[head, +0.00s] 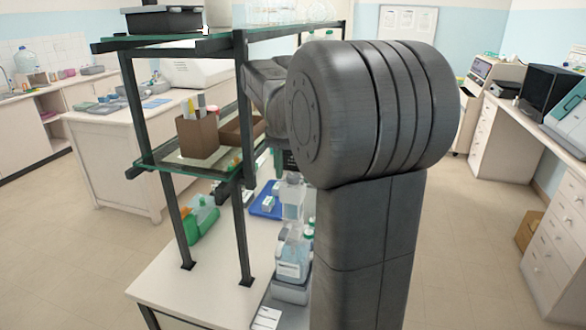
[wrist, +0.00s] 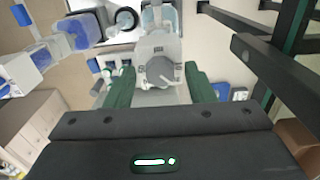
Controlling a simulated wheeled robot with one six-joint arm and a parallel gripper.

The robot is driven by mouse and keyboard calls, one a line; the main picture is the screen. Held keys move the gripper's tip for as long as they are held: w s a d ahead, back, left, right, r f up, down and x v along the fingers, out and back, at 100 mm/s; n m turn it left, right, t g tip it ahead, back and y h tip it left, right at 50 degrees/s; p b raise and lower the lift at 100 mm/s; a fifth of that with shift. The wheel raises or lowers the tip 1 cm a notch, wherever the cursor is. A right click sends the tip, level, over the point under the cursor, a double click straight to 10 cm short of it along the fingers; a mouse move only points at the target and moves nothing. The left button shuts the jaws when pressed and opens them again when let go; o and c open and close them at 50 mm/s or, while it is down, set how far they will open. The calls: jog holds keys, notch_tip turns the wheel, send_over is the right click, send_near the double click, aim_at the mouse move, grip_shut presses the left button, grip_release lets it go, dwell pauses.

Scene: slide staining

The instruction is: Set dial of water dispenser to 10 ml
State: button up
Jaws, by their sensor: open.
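In the wrist view, the two green fingers of my gripper (wrist: 160,74) are apart, with nothing held between them. Just beyond and between the fingertips is a pale grey rounded part (wrist: 157,48), which looks like the water dispenser's front or dial; I cannot read any setting. A bluish clear container (wrist: 160,16) shows behind it. In the head view, a clear bottle-like vessel on a grey base (head: 291,262), probably the dispenser, stands on the white bench, partly covered by my arm. My gripper is hidden in the head view.
A dark-framed shelf (head: 240,150) stands over the bench (head: 185,285), and its bars (wrist: 285,70) are close on the right in the wrist view. Blue-and-white bottles (wrist: 75,35) are at the upper left there. A blue tray (head: 266,205) and green bottle (head: 203,215) are on the bench.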

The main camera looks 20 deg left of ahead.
jog(key=shift+c, duration=0.2)
jog(key=c, duration=1)
jog(key=shift+o, duration=0.2)
jog(key=shift+n, duration=0.3)
jog(key=n+p, duration=0.1)
jog(key=n, duration=0.1)
jog(key=shift+n, duration=0.3)
jog(key=n, duration=0.5)
jog(key=shift+n, duration=0.3)
jog(key=o, duration=1)
